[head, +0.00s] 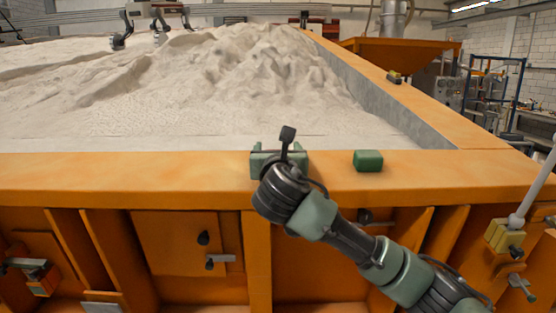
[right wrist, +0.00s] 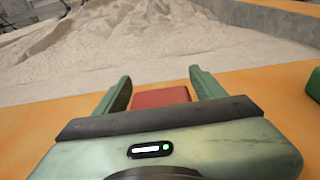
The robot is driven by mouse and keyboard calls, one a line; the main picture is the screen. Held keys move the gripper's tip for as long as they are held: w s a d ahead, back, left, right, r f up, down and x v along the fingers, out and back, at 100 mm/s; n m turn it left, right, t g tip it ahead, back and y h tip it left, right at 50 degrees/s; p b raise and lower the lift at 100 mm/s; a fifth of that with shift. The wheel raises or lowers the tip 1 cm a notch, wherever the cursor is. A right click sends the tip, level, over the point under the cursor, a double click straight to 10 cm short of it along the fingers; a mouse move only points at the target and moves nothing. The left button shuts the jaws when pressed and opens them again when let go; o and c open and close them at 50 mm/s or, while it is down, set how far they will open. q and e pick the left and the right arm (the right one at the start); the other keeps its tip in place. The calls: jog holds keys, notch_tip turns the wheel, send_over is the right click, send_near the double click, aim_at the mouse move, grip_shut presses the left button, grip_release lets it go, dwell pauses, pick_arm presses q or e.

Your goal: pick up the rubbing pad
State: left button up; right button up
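A red block (right wrist: 160,97), which may be the rubbing pad, lies on the orange rim of the sandbed. It shows only in the right wrist view; in the head view my right gripper and wrist hide it. My right gripper (head: 277,147) is open over the rim, its two green fingers apart on either side of the red block; I cannot tell whether they touch it. A dark green block (head: 368,160) lies on the same rim to the right of the gripper, and its edge shows in the right wrist view (right wrist: 314,83). My left gripper is out of view.
The wide orange rim (head: 120,178) runs along the front of the sandbed and is clear to the left. Pale sand (head: 200,85) is heaped behind it. A small dark and yellow object (head: 394,77) sits on the right side rim. Handles and latches project from the front panels.

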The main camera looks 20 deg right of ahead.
jog(key=c, duration=1)
jog(key=shift+c, duration=0.2)
